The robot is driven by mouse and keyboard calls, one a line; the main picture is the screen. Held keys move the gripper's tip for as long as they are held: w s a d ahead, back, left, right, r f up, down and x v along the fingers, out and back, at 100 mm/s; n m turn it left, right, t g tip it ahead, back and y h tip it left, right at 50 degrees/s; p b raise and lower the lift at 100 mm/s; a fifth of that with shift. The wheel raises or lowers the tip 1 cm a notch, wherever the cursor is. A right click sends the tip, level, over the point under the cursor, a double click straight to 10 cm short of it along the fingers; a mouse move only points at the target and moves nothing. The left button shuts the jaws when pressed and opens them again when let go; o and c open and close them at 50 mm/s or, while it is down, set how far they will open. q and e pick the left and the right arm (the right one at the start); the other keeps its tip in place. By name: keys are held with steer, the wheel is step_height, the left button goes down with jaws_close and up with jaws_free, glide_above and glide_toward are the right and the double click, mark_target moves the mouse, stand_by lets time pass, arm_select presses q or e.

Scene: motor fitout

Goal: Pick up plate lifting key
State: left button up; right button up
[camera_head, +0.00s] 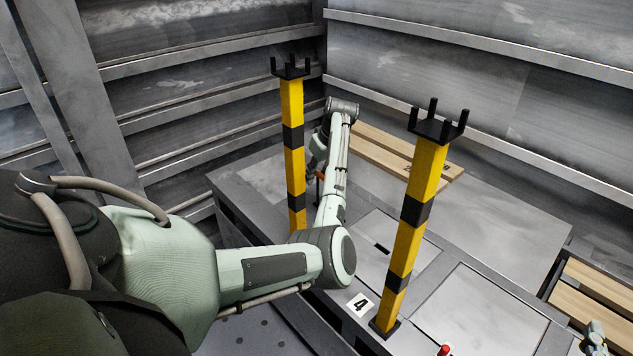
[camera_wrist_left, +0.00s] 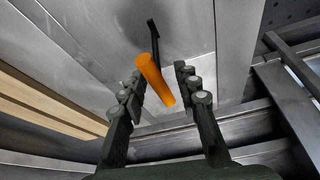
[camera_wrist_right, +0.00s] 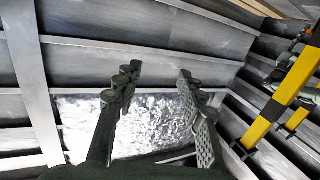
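The plate lifting key shows in the left wrist view as an orange handle (camera_wrist_left: 155,80) with a thin black rod bent at its far end.
Two yellow and black posts, a left one (camera_head: 292,160) and a right one (camera_head: 415,205), stand close to my left arm. Wooden planks (camera_head: 400,160) lie behind on the grey metal platform (camera_head: 500,225).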

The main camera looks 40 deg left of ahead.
arm_select(q)
steer(key=b, duration=0.2)
glide_above(315, 203)
step_height(315, 203, down, 6)
steer(key=shift+r, duration=0.25)
steer(key=shift+w+f, duration=0.1)
steer(key=shift+p, duration=0.3)
arm_select(e)
step_height(315, 203, up, 8)
steer(key=s+a+t+y, duration=0.2)
steer(key=t, duration=0.1)
steer(key=shift+a+f+t, duration=0.25)
steer(key=shift+t, duration=0.05)
arm_select(q)
steer(key=shift+c, duration=0.4)
jaws_close()
arm_select(e)
steer(key=shift+w, duration=0.1)
